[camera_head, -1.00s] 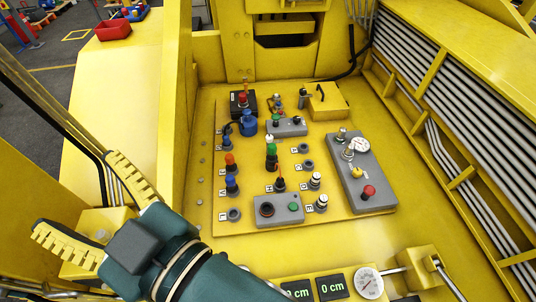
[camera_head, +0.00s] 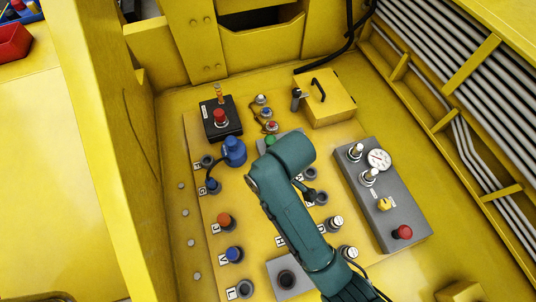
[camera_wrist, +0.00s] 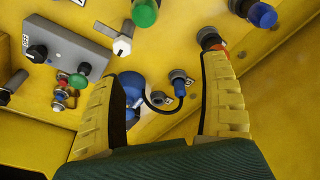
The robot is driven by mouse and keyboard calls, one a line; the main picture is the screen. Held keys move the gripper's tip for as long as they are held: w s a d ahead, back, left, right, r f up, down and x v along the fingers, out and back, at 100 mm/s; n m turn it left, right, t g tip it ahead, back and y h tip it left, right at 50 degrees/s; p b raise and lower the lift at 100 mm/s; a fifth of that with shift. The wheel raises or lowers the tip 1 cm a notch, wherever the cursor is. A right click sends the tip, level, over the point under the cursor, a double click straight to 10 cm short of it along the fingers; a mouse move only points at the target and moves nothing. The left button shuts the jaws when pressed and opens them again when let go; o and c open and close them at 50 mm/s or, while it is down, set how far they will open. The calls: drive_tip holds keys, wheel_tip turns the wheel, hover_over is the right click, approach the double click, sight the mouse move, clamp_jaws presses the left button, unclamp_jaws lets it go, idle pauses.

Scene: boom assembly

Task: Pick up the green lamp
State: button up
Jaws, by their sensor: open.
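The green lamp (camera_wrist: 145,12) shows at the top edge of the wrist view, partly cut off, beyond my fingertips and standing on the yellow panel. In the head view my arm covers its place. My gripper (camera_wrist: 163,66) is open and empty, its two yellow ribbed fingers spread apart over the panel. The right finger's tip overlaps the orange lamp (camera_wrist: 212,39) in the picture; I cannot tell whether they touch. In the head view my gripper is hidden behind my arm.
A blue plug (camera_head: 234,152) with a cable, an orange lamp (camera_head: 223,220) and a blue lamp (camera_head: 233,254) stand left of my arm. A grey box (camera_head: 385,205) with a gauge lies right. A black box (camera_head: 220,120) and yellow box (camera_head: 328,98) are behind.

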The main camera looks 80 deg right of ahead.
drive_tip(key=shift+m, duration=0.5)
drive_tip(key=f, duration=0.3)
drive_tip(key=s+f, duration=0.1)
drive_tip(key=f, duration=0.7)
drive_tip(key=shift+s+d+f, duration=0.15)
drive_tip(key=shift+s+d, duration=0.05)
drive_tip(key=shift+s, duration=0.15)
drive_tip(key=f, duration=0.4)
drive_tip(key=d+f, duration=0.1)
drive_tip(key=f, duration=0.1)
drive_tip(key=shift+s, duration=0.15)
clamp_jaws()
